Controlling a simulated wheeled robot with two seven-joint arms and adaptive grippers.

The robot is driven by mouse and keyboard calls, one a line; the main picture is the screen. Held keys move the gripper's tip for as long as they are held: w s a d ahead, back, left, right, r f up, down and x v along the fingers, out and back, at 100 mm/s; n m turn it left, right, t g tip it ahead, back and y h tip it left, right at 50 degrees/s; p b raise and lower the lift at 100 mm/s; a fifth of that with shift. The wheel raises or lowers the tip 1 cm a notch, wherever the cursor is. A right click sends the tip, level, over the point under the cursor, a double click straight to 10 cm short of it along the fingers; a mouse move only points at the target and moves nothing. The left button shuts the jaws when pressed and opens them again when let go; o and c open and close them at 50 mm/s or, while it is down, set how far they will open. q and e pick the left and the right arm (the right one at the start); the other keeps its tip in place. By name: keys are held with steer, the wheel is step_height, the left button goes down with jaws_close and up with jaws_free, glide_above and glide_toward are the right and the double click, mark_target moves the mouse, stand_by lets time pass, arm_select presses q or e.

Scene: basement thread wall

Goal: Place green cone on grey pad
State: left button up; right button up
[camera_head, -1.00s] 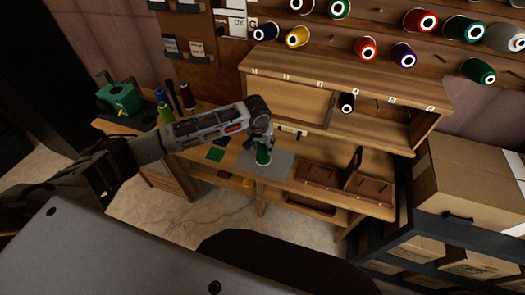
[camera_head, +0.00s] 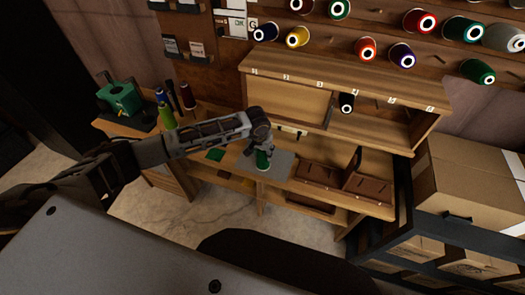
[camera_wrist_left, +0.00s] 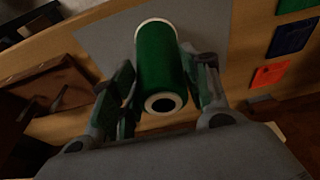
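The green cone (camera_head: 262,161) is a green thread spool with white ends. It stands over the grey pad (camera_head: 283,165) on the bench; its far end appears at the pad's surface, but I cannot tell whether it touches. My left gripper (camera_head: 259,150) reaches down around the cone. In the left wrist view, the gripper (camera_wrist_left: 163,85) has a finger close against each side of the cone (camera_wrist_left: 162,60), and it looks shut on it. The grey pad (camera_wrist_left: 95,35) lies behind the cone there. My right gripper is not in view.
A green square (camera_head: 215,155) lies left of the pad; blue and red-orange squares show in the wrist view. A brown wooden tray (camera_head: 318,172) is right of the pad. A shelf unit (camera_head: 350,85) stands behind. Cardboard boxes (camera_head: 470,185) are at the right.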

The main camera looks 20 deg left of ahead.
arm_select(q)
steer(key=o, duration=0.3)
steer(key=shift+o, duration=0.2)
steer(key=shift+r, duration=0.1)
steer(key=b+v, duration=0.1)
steer(key=v, duration=1.1)
stand_by(0.4)
